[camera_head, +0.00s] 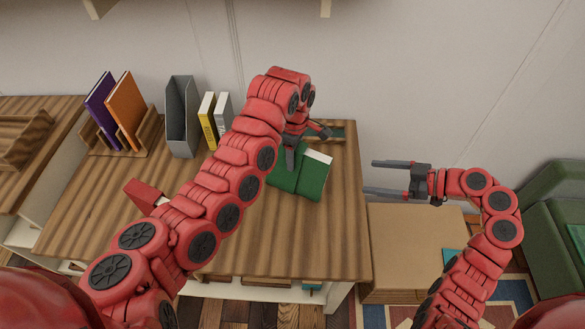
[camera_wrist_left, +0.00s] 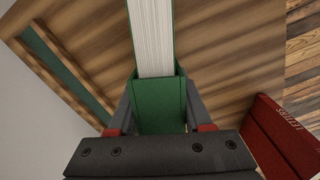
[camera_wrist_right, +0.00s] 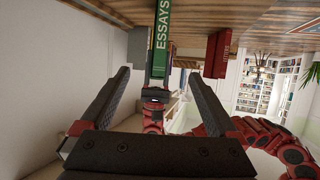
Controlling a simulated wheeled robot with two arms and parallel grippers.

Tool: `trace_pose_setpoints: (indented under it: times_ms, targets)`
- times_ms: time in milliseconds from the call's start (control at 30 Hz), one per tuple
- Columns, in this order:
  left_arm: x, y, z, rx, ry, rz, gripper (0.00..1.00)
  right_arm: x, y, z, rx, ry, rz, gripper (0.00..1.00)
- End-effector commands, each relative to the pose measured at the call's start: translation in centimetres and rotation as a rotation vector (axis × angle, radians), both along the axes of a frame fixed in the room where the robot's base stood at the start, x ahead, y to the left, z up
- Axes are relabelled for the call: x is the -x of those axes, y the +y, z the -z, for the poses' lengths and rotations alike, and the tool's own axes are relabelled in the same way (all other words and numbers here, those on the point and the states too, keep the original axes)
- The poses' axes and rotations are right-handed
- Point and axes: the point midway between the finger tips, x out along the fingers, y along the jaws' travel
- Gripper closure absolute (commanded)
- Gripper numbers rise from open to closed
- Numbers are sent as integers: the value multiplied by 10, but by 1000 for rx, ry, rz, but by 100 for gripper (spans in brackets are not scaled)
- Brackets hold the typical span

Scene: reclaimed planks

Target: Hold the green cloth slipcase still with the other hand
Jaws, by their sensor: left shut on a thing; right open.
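The green cloth slipcase (camera_head: 307,186) is on the wooden desk near its right end, with white page edges at its upper right. My left gripper (camera_head: 291,155) is shut on it; in the left wrist view the fingers clasp both sides of the green block (camera_wrist_left: 160,110), with a white page block (camera_wrist_left: 152,35) beyond. My right gripper (camera_head: 374,177) is open and empty, apart from the slipcase, just off the desk's right edge. In the right wrist view, a green spine lettered ESSAYS (camera_wrist_right: 161,38) shows ahead, between the open fingers. My left arm hides part of the desk.
A green-lined wooden tray (camera_head: 335,133) is behind the slipcase. Grey holder (camera_head: 181,115), yellow book (camera_head: 207,118) and rack with purple and orange books (camera_head: 125,105) stand at the back. A cardboard-coloured box (camera_head: 415,245) is below right.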

Motion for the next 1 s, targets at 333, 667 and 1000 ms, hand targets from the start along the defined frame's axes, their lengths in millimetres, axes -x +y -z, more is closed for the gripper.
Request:
trace_pose_setpoints:
  times_ms: [333, 667, 1000]
  targets:
    - [0, 0, 0, 0, -1, 0, 100, -17, 52, 35, -5, 9, 7, 31]
    - [0, 0, 0, 0, -1, 0, 100, -31, 85, 50, -2, 9, 7, 31]
    - [0, 0, 0, 0, -1, 0, 100, -49, 132, 71, -2, 7, 6, 31]
